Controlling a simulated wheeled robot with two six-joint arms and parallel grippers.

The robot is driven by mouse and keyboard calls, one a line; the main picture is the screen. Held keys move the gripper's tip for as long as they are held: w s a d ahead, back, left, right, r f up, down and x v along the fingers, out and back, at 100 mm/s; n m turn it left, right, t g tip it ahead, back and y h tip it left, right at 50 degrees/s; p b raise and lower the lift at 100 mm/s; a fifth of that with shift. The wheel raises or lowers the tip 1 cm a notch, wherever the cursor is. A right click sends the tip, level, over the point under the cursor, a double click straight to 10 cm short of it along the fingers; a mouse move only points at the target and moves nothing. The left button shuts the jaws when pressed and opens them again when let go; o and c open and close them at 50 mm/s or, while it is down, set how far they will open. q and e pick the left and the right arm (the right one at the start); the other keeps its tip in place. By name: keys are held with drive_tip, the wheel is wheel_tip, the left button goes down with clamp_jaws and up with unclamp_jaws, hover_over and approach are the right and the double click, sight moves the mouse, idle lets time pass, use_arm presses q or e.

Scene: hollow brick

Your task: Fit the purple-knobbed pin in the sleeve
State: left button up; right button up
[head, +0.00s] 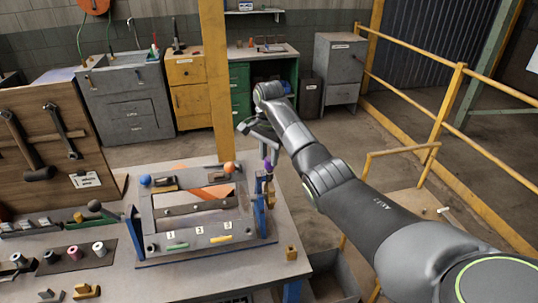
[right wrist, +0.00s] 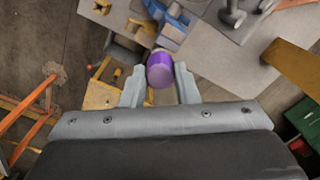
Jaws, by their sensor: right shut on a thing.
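My right gripper (head: 268,153) is shut on the purple knob (head: 267,164) of the pin, above the right end of the grey fixture (head: 205,250). In the right wrist view the purple knob (right wrist: 160,72) sits between the two fingers (right wrist: 160,85). Below the knob, a small brass-coloured part (head: 269,187) shows beside the fixture's blue right post (head: 259,215). I cannot tell whether it is the pin's shank or the sleeve, nor whether the pin is inside anything. My left gripper is not in view.
The fixture carries a blue ball (head: 145,180), an orange ball (head: 229,167) and numbered labels. A small brass block (head: 291,253) stands near the table's right edge. A yellow post (head: 216,80) rises behind the table.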

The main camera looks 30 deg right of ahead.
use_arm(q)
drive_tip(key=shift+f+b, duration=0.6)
use_arm(e)
drive_tip(key=shift+f, duration=0.9)
drive_tip(key=o, duration=1.1)
drive_tip(key=shift+o, duration=0.2)
drive_tip(key=shift+r, duration=0.1)
